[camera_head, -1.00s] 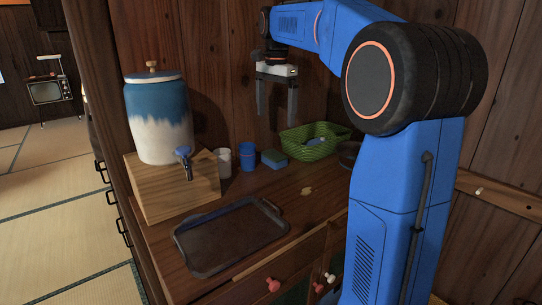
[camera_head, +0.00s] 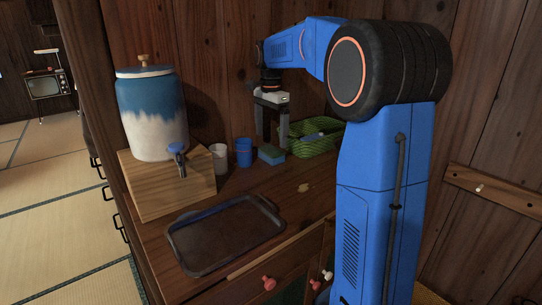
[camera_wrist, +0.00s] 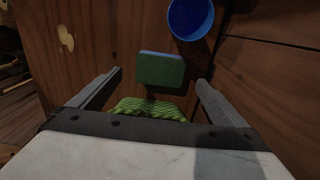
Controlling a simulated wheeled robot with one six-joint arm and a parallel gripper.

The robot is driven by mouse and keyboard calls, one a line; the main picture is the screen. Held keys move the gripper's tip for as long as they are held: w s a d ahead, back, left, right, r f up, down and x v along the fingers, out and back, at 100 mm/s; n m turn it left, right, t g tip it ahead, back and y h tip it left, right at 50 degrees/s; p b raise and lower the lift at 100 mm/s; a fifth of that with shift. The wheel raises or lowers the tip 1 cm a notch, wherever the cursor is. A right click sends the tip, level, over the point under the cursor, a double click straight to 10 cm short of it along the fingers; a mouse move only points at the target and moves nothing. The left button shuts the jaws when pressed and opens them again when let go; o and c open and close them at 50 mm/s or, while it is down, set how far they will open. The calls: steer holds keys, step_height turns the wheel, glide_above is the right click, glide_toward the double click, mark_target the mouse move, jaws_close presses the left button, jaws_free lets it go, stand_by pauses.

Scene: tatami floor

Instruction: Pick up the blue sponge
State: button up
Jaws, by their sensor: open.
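The blue sponge (camera_head: 271,154) lies on the wooden counter, between a blue cup and a green basket. In the wrist view the sponge (camera_wrist: 161,69) shows a green top face and a blue edge, just past the fingertips and between their lines. My gripper (camera_head: 273,148) is open and points down, with its fingers above and around the sponge's place in the head view. In the wrist view my gripper (camera_wrist: 159,80) has nothing between its fingers. I cannot tell the exact height of the fingertips above the sponge.
The blue cup (camera_head: 244,152) stands close left of the sponge, with a white cup (camera_head: 219,158) beyond it. The green basket (camera_head: 318,147) is close on the right. A dark tray (camera_head: 225,235) lies in front. A dispenser (camera_head: 155,115) stands on a wooden box (camera_head: 167,184).

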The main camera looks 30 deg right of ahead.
mark_target(271, 150)
steer(key=shift+f, duration=3.2)
steer(key=c, duration=1.2)
step_height(271, 150, up, 10)
